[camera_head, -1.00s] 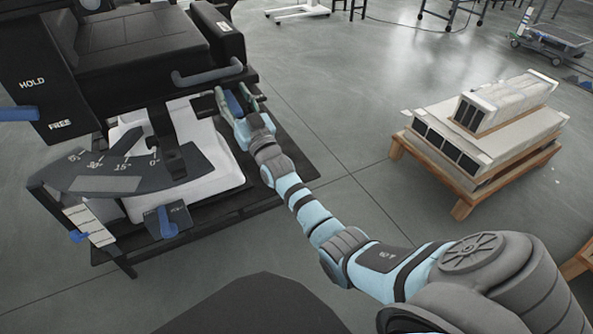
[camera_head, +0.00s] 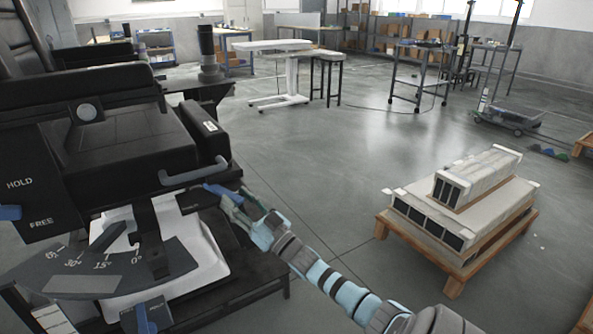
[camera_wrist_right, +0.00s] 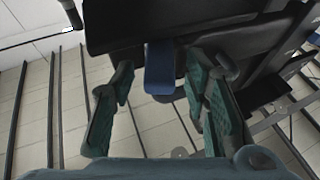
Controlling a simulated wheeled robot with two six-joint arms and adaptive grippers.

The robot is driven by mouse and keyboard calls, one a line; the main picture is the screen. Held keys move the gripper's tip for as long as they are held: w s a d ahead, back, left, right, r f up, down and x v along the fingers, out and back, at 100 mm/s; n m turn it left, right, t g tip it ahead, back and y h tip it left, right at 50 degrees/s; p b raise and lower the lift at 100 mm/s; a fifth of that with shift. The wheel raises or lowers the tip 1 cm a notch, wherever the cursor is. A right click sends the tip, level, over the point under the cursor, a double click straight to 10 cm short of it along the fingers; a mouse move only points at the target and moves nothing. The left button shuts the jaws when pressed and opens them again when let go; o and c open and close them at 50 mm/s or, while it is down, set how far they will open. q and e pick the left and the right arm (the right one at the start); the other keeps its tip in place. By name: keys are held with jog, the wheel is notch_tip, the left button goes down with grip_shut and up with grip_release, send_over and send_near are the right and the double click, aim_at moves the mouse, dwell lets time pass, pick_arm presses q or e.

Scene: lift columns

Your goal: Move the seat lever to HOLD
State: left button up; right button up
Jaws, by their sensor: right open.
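A black panel (camera_head: 52,195) marked HOLD above FREE is at the left of the seat in the head view. A blue lever (camera_head: 9,212) sticks out at its left edge, at a height between the two words. A second blue lever (camera_head: 222,189) is at the seat's right side, below a grey bar handle. My right gripper (camera_head: 232,203) is there and open. In the right wrist view, this blue lever (camera_wrist_right: 160,70) hangs between the spread green fingers of the right gripper (camera_wrist_right: 160,105), apart from both. My left gripper is out of view.
The black seat (camera_head: 130,150) and its grey bar handle (camera_head: 195,172) are close above the right gripper. An angle scale (camera_head: 105,268) is at the lower left. A wooden pallet (camera_head: 455,285) with stacked boxes (camera_head: 465,205) stands to the right. The floor between is clear.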

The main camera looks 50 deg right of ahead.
jog(key=p+v, duration=0.4)
jog(key=v, duration=0.6)
jog(key=s+f+g+h+p, duration=0.1)
jog(key=s+f+g+p, duration=0.2)
jog(key=f, duration=0.4)
jog(key=s+a+f+m+g+h+p, duration=0.1)
jog(key=s+f+g+p, duration=0.2)
jog(key=f, duration=0.3)
jog(key=s+a+f+g+h+p, duration=0.1)
jog(key=s+f+g+p, duration=0.3)
jog(key=f, duration=0.3)
jog(key=shift+s+a+f+g, duration=0.15)
jog(key=shift+s+f+g, duration=0.15)
jog(key=shift+s, duration=0.3)
